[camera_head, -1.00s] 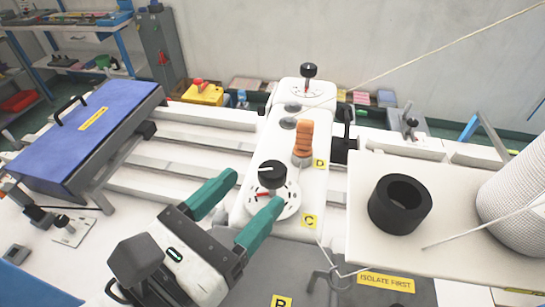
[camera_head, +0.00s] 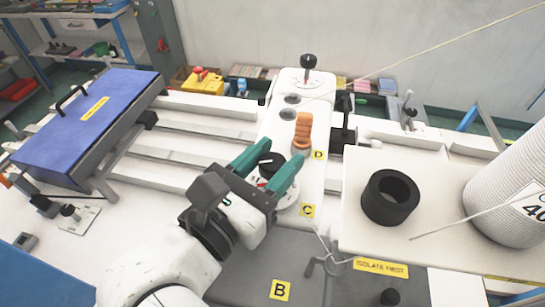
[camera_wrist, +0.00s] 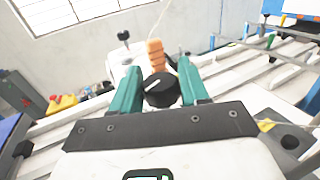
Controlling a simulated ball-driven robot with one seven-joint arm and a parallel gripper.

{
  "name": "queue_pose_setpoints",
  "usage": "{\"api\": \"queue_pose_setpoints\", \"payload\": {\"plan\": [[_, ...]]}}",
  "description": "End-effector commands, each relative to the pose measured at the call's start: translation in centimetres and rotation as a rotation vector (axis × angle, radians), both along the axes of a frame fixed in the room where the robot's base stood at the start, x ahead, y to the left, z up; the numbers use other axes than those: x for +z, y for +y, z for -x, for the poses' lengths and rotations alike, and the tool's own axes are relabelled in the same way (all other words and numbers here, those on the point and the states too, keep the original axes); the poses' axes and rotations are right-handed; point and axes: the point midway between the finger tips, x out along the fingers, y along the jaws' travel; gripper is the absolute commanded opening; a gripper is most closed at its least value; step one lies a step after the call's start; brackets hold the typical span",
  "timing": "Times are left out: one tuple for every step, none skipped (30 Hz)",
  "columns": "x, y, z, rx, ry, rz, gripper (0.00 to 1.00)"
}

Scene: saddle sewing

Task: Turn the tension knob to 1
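The tension knob (camera_head: 270,164) is black with a white pointer line. It sits on a white round dial with a red mark, on the white machine head near the yellow C label (camera_head: 307,211). In the wrist view the knob (camera_wrist: 161,90) lies between my two green fingers. My gripper (camera_head: 270,166) is open, with one finger on each side of the knob. In the wrist view a gap shows between the left finger and the knob; contact on the right side is unclear. The dial's numbers are too small to read and partly hidden by my fingers.
An orange ribbed handle (camera_head: 303,131) stands just behind the knob. A black-knobbed lever (camera_head: 308,63) stands farther back. A black ring (camera_head: 390,197) and a white thread cone (camera_head: 508,195) are on the right plate. A blue box (camera_head: 90,128) is at left.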

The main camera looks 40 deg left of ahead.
Motion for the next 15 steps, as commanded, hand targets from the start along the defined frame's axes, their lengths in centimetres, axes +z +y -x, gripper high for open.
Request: {"api": "queue_pose_setpoints", "payload": {"plan": [[0.01,0.00,0.01,0.000,0.000,0.000,0.38],[0.01,0.01,0.01,0.000,0.000,0.000,0.35],[0.01,0.01,0.01,0.000,0.000,0.000,0.31],[0.01,0.01,0.01,0.000,0.000,0.000,0.29],[0.01,0.01,0.01,0.000,0.000,0.000,0.26],[0.01,0.01,0.02,0.000,0.000,0.000,0.22],[0.01,0.01,0.02,0.000,0.000,0.000,0.19],[0.02,0.01,0.02,0.000,0.000,0.000,0.16],[0.02,0.01,0.02,0.000,0.000,0.000,0.14],[0.03,0.00,0.01,0.001,0.000,0.000,0.14],[0.06,-0.02,0.00,0.003,0.000,0.001,0.14],[0.13,-0.06,-0.05,0.008,-0.001,0.001,0.14],[0.17,-0.08,-0.09,0.016,-0.001,0.001,0.14],[0.21,-0.10,-0.12,0.025,-0.002,0.002,0.14],[0.23,-0.15,-0.16,0.040,-0.001,0.003,0.14]]}}
